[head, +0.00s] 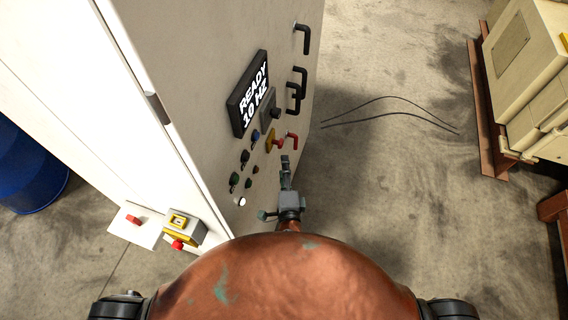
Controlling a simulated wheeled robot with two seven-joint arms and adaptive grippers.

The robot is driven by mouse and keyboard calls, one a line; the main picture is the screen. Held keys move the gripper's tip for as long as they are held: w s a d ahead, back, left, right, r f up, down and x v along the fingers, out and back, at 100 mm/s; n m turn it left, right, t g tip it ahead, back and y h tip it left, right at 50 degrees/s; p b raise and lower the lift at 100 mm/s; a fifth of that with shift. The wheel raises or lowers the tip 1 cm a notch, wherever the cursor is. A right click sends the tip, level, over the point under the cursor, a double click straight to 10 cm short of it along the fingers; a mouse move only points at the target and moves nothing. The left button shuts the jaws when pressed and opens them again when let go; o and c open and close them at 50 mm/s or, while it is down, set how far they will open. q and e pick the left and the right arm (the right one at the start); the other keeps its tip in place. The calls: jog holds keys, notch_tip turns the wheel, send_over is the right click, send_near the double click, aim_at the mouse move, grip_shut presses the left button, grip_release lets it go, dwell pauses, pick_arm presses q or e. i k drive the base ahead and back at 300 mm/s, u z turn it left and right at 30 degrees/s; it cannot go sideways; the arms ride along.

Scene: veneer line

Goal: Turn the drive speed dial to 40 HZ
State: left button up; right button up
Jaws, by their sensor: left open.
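The cabinet (190,60) has a dark display (250,93) that reads "READY 10 HZ". Just right of the display is a dark square plate with a round black knob (275,113), which looks like the drive speed dial; its marks are too small to read. My left gripper (285,162) is open and empty, in front of the panel and lower in the picture than the knob. It is apart from the knob, near the red handle. My right gripper is not in view.
Several small buttons (245,157) and a yellow-and-red switch (271,139) sit near the knob. A red handle (292,139) and black handles (303,38) stick out at the cabinet's right side. A yellow box with a red button (178,244) is lower left. Open floor (390,180) lies right.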

aim_at(276, 112)
jog(key=k, duration=1)
